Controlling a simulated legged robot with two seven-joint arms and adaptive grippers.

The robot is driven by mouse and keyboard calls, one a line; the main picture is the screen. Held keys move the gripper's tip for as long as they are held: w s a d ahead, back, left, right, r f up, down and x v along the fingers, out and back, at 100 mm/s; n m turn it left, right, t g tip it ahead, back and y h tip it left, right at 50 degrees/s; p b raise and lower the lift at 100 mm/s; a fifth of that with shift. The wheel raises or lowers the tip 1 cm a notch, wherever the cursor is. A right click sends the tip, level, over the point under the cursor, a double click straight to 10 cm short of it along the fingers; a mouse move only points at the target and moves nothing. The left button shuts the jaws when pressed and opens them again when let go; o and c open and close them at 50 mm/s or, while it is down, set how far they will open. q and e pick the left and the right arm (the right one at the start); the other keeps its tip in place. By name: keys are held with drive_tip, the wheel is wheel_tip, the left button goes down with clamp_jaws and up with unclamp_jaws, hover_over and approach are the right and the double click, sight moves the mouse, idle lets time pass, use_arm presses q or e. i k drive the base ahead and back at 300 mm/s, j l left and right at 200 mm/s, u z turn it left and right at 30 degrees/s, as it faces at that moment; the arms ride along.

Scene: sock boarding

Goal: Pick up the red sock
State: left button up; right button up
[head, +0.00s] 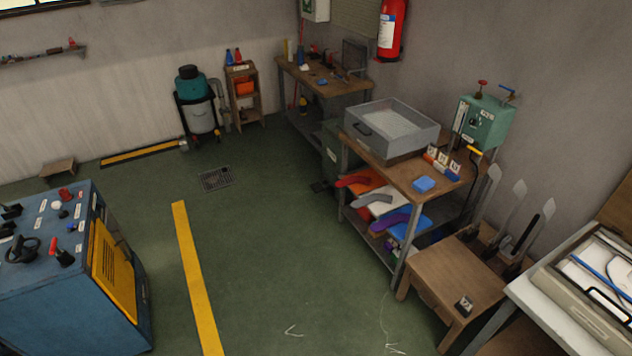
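The red sock (353,181) lies on the shelf under the wooden bench, on an orange-red pad or bin. A grey sock (377,198) lies beside it on a white one, and a purple sock (391,220) lies on a blue one nearer to me. The bench top (405,176) overhangs the shelf and hides its back part. Neither of my grippers shows in the head view.
A blue control cabinet (60,290) is at left. The green floor (270,250) between is clear.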

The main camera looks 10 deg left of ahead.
sight(345, 182)
drive_tip(key=i+u, duration=0.15)
drive_tip(key=i, duration=0.7)
drive_tip(key=i+u, duration=0.15)
drive_tip(key=i, duration=0.65)
